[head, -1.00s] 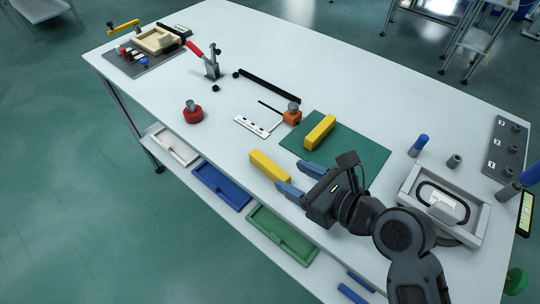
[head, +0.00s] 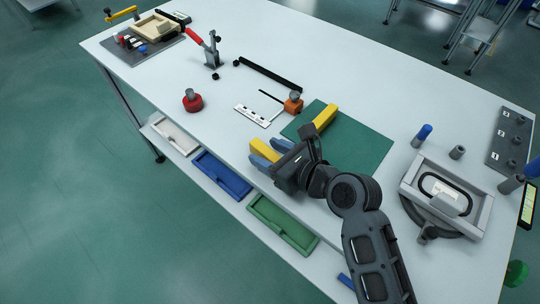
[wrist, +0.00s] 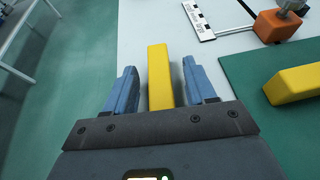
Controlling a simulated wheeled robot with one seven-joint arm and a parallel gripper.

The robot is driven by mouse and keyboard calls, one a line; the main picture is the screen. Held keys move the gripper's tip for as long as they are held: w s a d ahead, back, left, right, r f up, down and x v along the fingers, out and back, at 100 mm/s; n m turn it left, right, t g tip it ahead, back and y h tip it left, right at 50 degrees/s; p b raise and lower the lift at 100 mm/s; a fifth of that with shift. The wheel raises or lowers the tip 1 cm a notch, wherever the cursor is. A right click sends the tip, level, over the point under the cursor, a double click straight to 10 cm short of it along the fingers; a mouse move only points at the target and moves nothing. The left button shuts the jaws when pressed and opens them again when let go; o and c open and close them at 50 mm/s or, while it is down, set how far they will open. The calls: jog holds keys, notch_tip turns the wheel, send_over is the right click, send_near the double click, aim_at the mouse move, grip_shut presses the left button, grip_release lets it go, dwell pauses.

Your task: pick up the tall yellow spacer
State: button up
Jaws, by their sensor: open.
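A yellow block (wrist: 160,78) lies near the front edge of the table and stands between the two blue fingers of my open gripper (wrist: 160,88) in the wrist view. Narrow gaps show on both sides of it. In the head view the same yellow block (head: 264,151) is partly hidden by my gripper (head: 268,156). A second yellow block (head: 325,117) rests on the green mat (head: 352,143); it also shows at the right of the wrist view (wrist: 295,84). I cannot tell from these views which block is the taller.
An orange block with a grey knob (head: 293,104) and a black-and-white marked strip (head: 252,117) lie beyond the fingers. A red knobbed piece (head: 193,102) is farther left. A grey tray fixture (head: 475,215) stands at right. Coloured bins (head: 222,175) sit below the table edge.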

jog(key=shift+c, duration=0.4)
grip_shut()
